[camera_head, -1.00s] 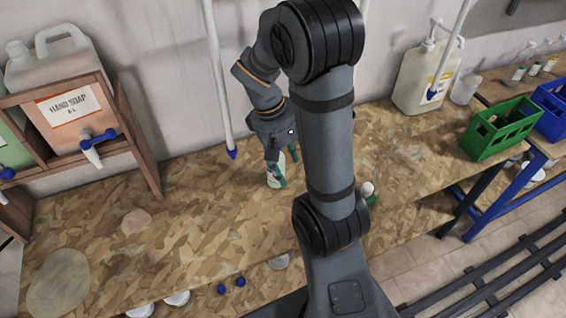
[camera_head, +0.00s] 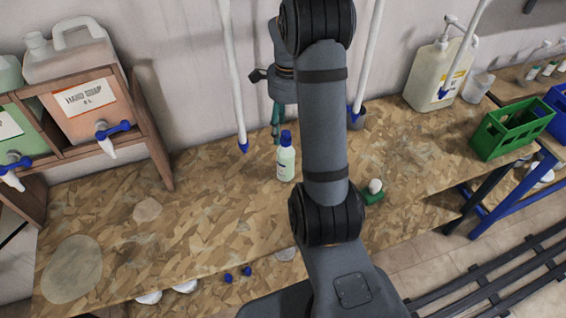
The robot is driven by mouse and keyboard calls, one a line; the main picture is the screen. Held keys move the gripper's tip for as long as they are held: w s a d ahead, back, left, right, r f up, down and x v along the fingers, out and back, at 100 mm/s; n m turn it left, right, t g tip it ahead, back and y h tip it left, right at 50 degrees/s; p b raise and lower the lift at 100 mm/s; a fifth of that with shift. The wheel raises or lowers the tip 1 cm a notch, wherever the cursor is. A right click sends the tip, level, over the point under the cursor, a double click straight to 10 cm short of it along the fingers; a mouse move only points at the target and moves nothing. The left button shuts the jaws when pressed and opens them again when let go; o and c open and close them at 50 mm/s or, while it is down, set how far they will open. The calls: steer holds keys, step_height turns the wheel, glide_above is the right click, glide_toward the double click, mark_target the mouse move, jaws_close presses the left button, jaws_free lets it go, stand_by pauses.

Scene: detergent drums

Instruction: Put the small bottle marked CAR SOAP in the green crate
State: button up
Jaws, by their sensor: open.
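A small bottle (camera_head: 286,163) with a pale body and a blue cap stands upright on the chipboard bench, left of my arm. Its label is too small to read, so I cannot tell if it says CAR SOAP. My gripper (camera_head: 276,131) has teal fingers and is open behind the bottle, by the wall. It seems apart from the bottle, and my arm hides part of the wrist. The green crate (camera_head: 489,143) stands at the right end of the bench; its inside is mostly hidden.
A blue crate (camera_head: 556,124) stands right of the green one. A large pump jug (camera_head: 433,80) and a cup (camera_head: 478,87) stand behind. A green item with a white top (camera_head: 374,190) sits right of my arm. The soap rack (camera_head: 152,125) is at left. The bench's left part is clear.

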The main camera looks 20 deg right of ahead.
mark_target(286, 144)
steer(key=shift+f, duration=0.9)
steer(key=shift+a+f+p, duration=0.2)
steer(key=shift+f+p, duration=0.55)
steer(key=shift+f, duration=1.9)
steer(key=shift+c, duration=0.4)
jaws_close()
steer(key=shift+w, duration=0.1)
